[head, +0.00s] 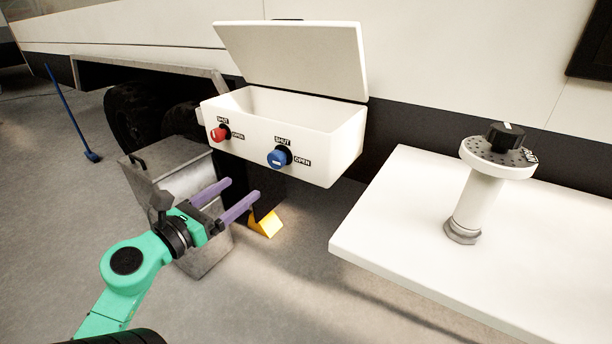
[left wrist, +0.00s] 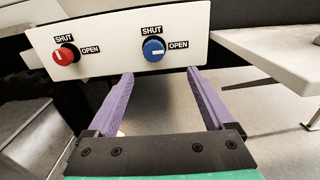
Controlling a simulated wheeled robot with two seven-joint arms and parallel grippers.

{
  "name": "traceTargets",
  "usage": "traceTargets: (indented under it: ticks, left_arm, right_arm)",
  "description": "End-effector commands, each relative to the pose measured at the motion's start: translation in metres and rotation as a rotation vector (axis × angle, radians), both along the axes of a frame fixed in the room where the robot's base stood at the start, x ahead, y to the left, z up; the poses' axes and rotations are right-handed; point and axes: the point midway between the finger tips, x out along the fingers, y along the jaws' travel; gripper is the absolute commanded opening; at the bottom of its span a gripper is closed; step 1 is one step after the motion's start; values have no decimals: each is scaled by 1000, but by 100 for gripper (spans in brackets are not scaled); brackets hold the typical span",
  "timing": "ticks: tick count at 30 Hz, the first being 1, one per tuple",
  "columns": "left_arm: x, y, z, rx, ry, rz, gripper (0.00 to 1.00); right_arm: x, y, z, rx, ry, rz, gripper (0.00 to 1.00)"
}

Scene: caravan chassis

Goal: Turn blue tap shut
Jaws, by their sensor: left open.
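The blue tap (head: 279,158) is a round knob on the front of a white box (head: 320,158), right of the red tap (head: 219,134). In the left wrist view the blue tap (left wrist: 153,49) has a white mark that lies roughly level, toward its OPEN label (left wrist: 178,45); its SHUT label (left wrist: 152,29) is above. My left gripper (head: 241,188) is open and empty, with two purple fingers. It is below and in front of the blue tap, apart from it. In the left wrist view the tap shows just beyond the gap between the fingertips (left wrist: 160,73). My right gripper is not in view.
The box's lid (head: 295,60) stands raised. A grey metal bin (head: 150,175) is behind and beside my left gripper. A yellow wedge (head: 267,223) lies on the floor below the box. A white table (head: 400,220) with a black-knobbed post (head: 478,200) is at right.

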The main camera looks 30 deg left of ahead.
Motion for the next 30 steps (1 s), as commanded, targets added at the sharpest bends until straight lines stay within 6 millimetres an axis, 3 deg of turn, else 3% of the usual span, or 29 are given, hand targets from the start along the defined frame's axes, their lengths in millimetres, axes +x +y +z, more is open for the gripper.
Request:
traceTargets:
  ticks: [5,8,15,18,28,29,30]
  left_arm:
    - [28,0,7,2,-2,-5,86]
    - [55,0,9,0,-3,-5,86]
    - [117,3,7,-1,-5,-1,86]
    - [134,3,4,-7,-5,-1,86]
    - [144,4,1,-9,-3,2,86]
    - [143,4,1,-10,-3,2,82]
    - [143,4,1,-10,-3,2,67]
  right_arm:
    - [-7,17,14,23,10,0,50]
    - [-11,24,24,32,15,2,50]
    - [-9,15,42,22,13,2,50]
    - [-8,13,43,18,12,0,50]
    - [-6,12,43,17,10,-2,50]
    - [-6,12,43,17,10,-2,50]
    - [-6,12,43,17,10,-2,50]
